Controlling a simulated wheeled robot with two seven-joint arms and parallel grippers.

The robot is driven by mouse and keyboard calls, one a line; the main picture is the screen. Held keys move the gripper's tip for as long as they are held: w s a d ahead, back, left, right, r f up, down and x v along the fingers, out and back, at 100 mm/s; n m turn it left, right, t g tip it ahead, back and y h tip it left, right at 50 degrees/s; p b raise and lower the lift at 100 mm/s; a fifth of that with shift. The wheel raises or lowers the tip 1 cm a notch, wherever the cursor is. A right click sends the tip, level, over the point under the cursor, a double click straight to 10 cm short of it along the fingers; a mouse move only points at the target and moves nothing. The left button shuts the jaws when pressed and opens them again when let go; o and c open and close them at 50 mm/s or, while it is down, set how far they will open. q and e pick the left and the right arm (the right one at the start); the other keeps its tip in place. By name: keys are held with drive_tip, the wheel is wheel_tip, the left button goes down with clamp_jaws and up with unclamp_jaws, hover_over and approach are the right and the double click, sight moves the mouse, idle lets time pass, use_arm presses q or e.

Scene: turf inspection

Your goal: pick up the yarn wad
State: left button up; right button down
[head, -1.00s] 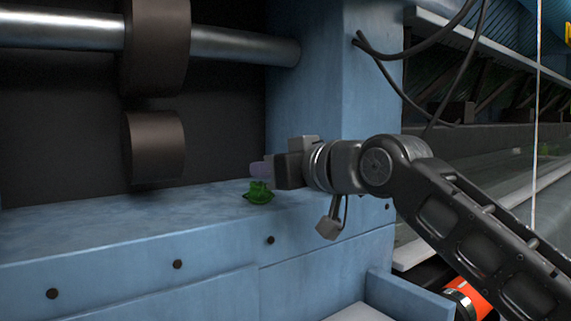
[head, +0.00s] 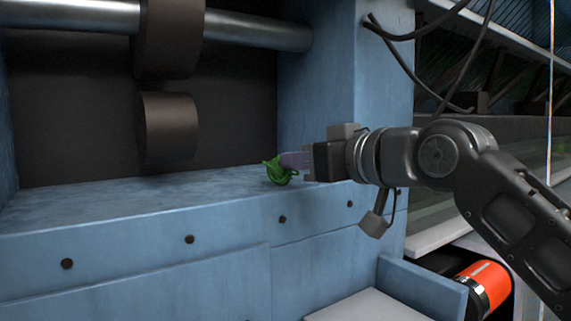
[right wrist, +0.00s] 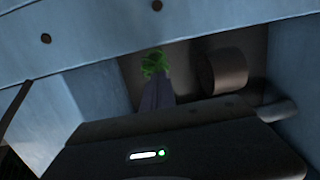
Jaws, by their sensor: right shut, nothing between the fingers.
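The yarn wad (head: 278,173) is a small, bright green tangle on the blue ledge, near its front edge in the head view. My right gripper (head: 292,160) comes in from the right, with its purple-grey fingers shut and empty. The fingertips are right at the wad's upper right side, and I cannot tell whether they touch it. In the right wrist view the wad (right wrist: 154,62) shows just beyond the tips of the closed fingers (right wrist: 155,94). My left gripper is not in view.
The blue ledge (head: 120,207) is clear to the left of the wad. A dark roller (head: 168,130) hangs above the ledge at the back, under a metal shaft (head: 255,32). A blue upright (head: 345,85) stands behind my gripper. An orange cylinder (head: 484,286) lies low at right.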

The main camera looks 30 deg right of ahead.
drive_tip(key=shift+w+f, duration=0.45)
drive_tip(key=shift+f, duration=0.15)
drive_tip(key=shift+w+r+p, duration=0.25)
drive_tip(key=shift+r+p, duration=0.3)
drive_tip(key=shift+r, duration=0.15)
drive_tip(key=shift+s+r, duration=0.1)
drive_tip(key=shift+r, duration=0.1)
